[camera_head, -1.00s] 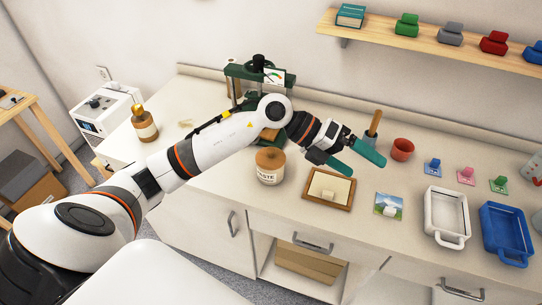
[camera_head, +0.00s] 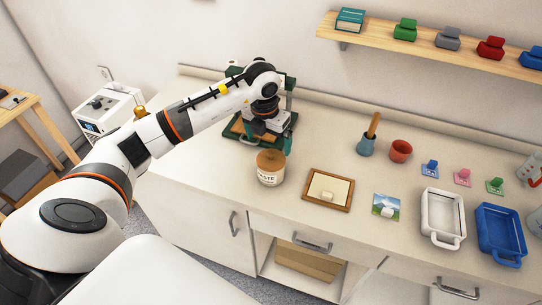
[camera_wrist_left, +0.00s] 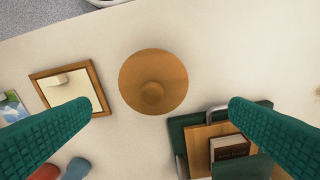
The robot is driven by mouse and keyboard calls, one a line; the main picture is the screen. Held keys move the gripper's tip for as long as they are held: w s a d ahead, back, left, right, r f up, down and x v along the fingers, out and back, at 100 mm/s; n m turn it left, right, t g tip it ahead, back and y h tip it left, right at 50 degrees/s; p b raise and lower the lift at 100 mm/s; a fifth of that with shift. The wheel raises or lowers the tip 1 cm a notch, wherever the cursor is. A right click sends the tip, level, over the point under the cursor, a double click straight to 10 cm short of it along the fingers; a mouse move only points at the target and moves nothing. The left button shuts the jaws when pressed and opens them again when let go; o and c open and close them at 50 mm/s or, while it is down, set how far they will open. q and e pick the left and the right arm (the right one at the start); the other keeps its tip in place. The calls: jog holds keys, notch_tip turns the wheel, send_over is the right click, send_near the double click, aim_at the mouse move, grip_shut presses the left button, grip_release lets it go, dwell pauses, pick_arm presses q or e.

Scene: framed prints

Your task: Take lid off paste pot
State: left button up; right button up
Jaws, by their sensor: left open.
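The paste pot (camera_head: 270,178) is a pale jar with a dark-lettered label, standing on the counter near its front edge. Its round brown wooden lid (camera_head: 270,160) with a knob sits on top. In the left wrist view the lid (camera_wrist_left: 153,82) shows from above, between and a little beyond the fingertips, and hides the jar. My left gripper (camera_head: 268,142) is pointing down behind and above the pot. Its green fingers (camera_wrist_left: 165,107) are wide apart and empty. My right gripper is not in view.
A green press (camera_head: 290,100) stands behind my left gripper, close to it. A wooden frame (camera_head: 329,189) lies right of the pot. Further right are a picture card (camera_head: 388,206), a white tray (camera_head: 442,218) and a blue tray (camera_head: 502,234). Bare counter lies left of the pot.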

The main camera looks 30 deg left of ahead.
aim_at(271, 152)
pick_arm(q)
jog(key=f, duration=0.1)
jog(key=f+p, duration=0.1)
jog(key=f, duration=0.1)
jog(key=f+p, duration=0.1)
jog(key=shift+d+f, duration=0.25)
jog(key=shift+d, duration=0.15)
jog(key=shift+f, duration=0.35)
jog(key=shift+c, duration=0.3)
jog(key=c, duration=1)
